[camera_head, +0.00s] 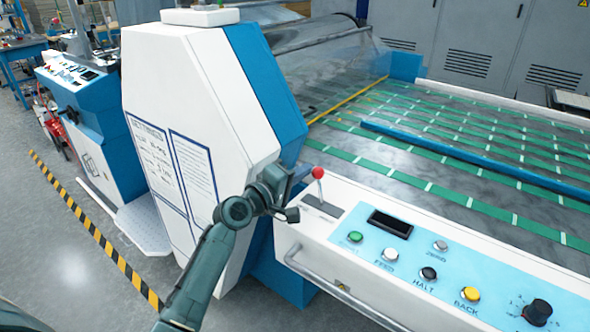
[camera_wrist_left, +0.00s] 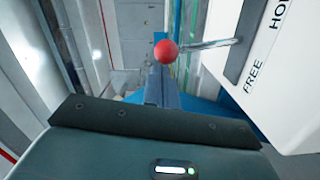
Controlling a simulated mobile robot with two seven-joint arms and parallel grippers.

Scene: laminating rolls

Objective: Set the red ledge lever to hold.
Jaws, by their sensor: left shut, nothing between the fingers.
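The red ledge lever (camera_head: 318,173) has a red ball knob on a thin metal rod. It rises from a dark slot plate (camera_head: 322,205) on the white ledge. In the left wrist view the red knob (camera_wrist_left: 166,50) shows at the fingertips, its rod running right to the plate. The labels FREE (camera_wrist_left: 252,77) and, partly cut off, HOLD (camera_wrist_left: 280,14) are beside the plate; I cannot tell which setting the lever is at. My left gripper (camera_head: 300,178) is shut and empty, just left of the knob; I cannot tell if they touch. My right gripper is out of view.
The white and blue machine housing (camera_head: 190,110) stands close behind my left arm. The ledge's control panel (camera_head: 440,265) has several buttons and a black dial (camera_head: 537,311). A metal rail (camera_head: 335,285) runs along the ledge's front. A green-striped bed (camera_head: 450,160) lies behind.

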